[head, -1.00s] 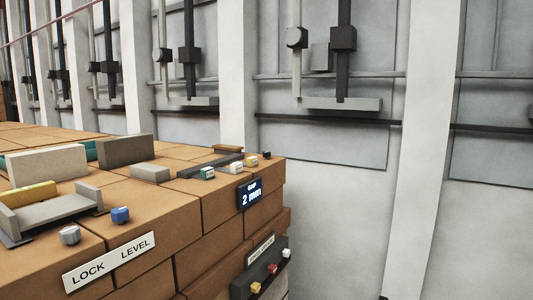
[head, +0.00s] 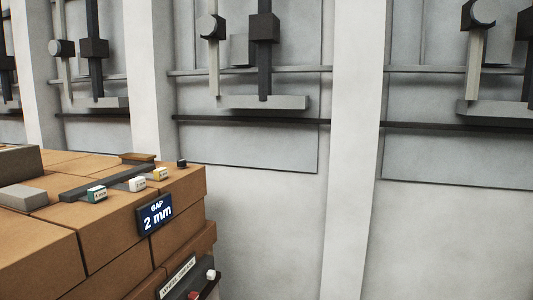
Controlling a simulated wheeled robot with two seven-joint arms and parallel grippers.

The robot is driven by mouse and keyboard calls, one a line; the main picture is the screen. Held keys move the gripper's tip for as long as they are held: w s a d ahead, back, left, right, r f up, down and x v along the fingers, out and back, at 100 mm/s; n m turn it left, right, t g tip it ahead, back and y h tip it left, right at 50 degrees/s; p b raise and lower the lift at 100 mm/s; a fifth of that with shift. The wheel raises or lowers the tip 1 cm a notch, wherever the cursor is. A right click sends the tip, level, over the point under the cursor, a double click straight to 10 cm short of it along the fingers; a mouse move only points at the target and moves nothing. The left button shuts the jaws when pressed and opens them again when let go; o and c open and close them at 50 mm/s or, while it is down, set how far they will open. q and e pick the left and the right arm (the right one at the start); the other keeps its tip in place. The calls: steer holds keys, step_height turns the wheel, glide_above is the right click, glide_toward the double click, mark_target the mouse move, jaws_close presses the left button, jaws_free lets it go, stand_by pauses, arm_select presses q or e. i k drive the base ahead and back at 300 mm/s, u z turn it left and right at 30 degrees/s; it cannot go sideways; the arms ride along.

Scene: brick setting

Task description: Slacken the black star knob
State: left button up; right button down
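I cannot make out a clear star shape on any knob. A pale grey round knob (head: 212,26) sits on a similar post (head: 213,70) further left, beside a black block (head: 263,27) on a dark post. A small black piece (head: 182,163) stands at the far corner of the brick block's top; its shape is too small to tell. Neither of my grippers is in view.
The brick block (head: 50,250) fills the lower left, with a "GAP 2 mm" display (head: 155,214) on its edge and several small cubes on top. A dark box with buttons (head: 190,282) juts from its side. Grey ledges (head: 262,102) cross the wall. The lower right is clear.

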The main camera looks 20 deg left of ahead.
mark_target(182, 163)
steer(key=z, duration=0.3)
steer(key=i, duration=0.8)
steer(key=u, duration=0.7)
steer(key=i, duration=0.7)
steer(key=u, duration=0.8)
